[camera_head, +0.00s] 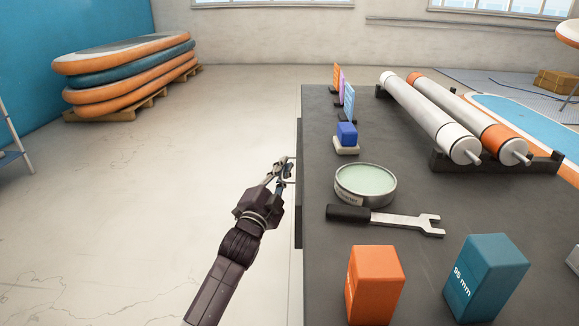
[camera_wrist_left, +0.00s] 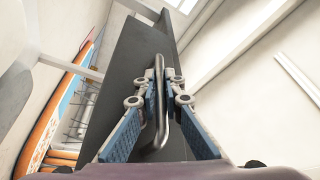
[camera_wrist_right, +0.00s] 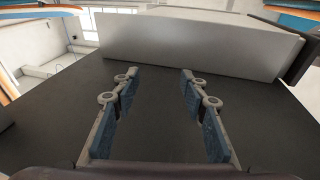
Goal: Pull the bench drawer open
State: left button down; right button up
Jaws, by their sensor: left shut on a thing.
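The dark bench (camera_head: 318,260) stands on the right in the head view, and the dark drawer front (camera_head: 299,215) shows edge-on along its left side. In the left wrist view the drawer front (camera_wrist_left: 128,75) is a dark panel with a metal bar handle (camera_wrist_left: 161,133). My left gripper (camera_head: 286,171) is at this side of the bench, and its fingers (camera_wrist_left: 160,88) are shut around the handle. The drawer's inside is not visible. My right gripper (camera_wrist_right: 152,88) shows only in its wrist view, open and empty, above a dark surface.
On the bench top are a wrench (camera_head: 400,221), a round tin (camera_head: 365,184), a blue block (camera_head: 347,134), an orange box (camera_head: 374,285), a teal box (camera_head: 486,278) and two rolls (camera_head: 430,115) on a rack. Stacked boards (camera_head: 125,70) lie far left.

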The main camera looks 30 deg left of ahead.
jog(key=s+d+f+g+h+p, duration=0.1)
jog(key=s+d+f+g+p, duration=0.1)
jog(key=f+g, duration=0.35)
jog(key=s+d+f+g+h+p, duration=0.1)
jog(key=s+f+g+h, duration=0.15)
jog(key=f, duration=0.65)
pick_arm(q)
jog(key=s+a+p, duration=0.1)
jog(key=s+a, duration=0.4)
jog(key=a, duration=0.6)
jog(key=s+a+p, duration=0.1)
jog(key=s+a, duration=0.5)
jog(key=a, duration=0.6)
jog(key=shift+p, duration=0.4)
pick_arm(e)
jog(key=s+d+f+g, duration=0.2)
jog(key=s+f+g, duration=0.1)
jog(key=s, duration=0.4)
jog(key=s+d+f+g+h, duration=0.1)
jog(key=s+d+f+g, duration=0.2)
jog(key=s, duration=0.4)
jog(key=shift+s+f+m+g, duration=0.4)
jog(key=shift+f+g, duration=0.4)
jog(key=shift+f, duration=0.4)
pick_arm(q)
jog(key=shift+s+f, duration=0.1)
jog(key=c, duration=2.3)
grip_release()
jog(key=shift+s, duration=0.1)
